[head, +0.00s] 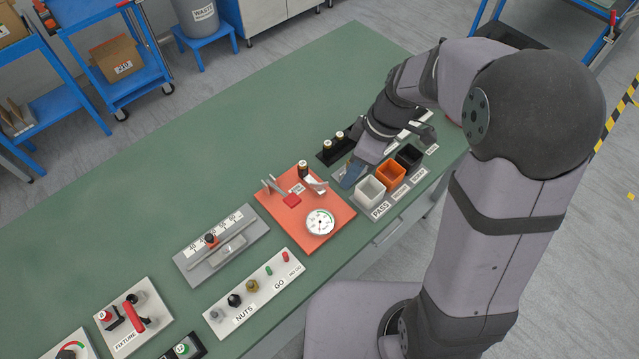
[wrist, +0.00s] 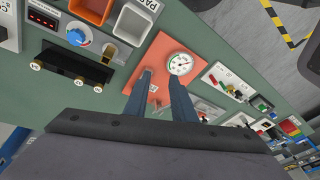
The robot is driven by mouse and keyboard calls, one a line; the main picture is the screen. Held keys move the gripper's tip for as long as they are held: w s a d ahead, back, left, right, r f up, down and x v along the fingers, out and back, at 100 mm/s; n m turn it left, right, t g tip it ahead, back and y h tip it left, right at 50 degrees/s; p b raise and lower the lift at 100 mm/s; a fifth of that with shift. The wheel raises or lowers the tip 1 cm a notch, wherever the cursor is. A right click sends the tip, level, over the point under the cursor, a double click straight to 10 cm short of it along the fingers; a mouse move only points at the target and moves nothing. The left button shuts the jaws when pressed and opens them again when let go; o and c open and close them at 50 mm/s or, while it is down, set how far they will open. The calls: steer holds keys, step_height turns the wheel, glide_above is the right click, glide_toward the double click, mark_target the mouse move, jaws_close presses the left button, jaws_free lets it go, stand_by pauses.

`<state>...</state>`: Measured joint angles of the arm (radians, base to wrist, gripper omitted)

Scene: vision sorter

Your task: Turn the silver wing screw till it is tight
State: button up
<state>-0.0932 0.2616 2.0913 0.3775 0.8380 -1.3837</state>
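My gripper (wrist: 160,76) is open and empty, its two dark fingers spread apart in the wrist view. In the head view my gripper (head: 350,178) hangs near the white bin, beyond the right end of the orange board (head: 327,240). The orange board also shows in the wrist view (wrist: 160,56), partly behind the fingers. Small silver-grey parts (head: 268,186) stand at the board's left side, near a red block (head: 291,200). A silver piece (wrist: 153,88) shows between the fingers in the wrist view. I cannot tell which part is the silver wing screw.
White (head: 370,190), orange (head: 391,175) and black (head: 408,157) bins stand at the right. A ruler plate (head: 190,270) and nuts board (head: 240,318) lie left. The far green tabletop is clear.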

mark_target(320, 183)
steer(key=w+a+f+n+y+b, duration=0.1)
steer(key=w+a+f+n, duration=0.1)
steer(key=w+a+n, duration=0.2)
steer(key=shift+a+f+n+b, duration=0.3)
steer(key=shift+f+n+b, duration=0.1)
steer(key=shift+n, duration=0.3)
steer(key=shift+f, duration=0.1)
steer(key=shift+p+x, duration=0.95)
steer(key=shift+x, duration=2.55)
jaws_close()
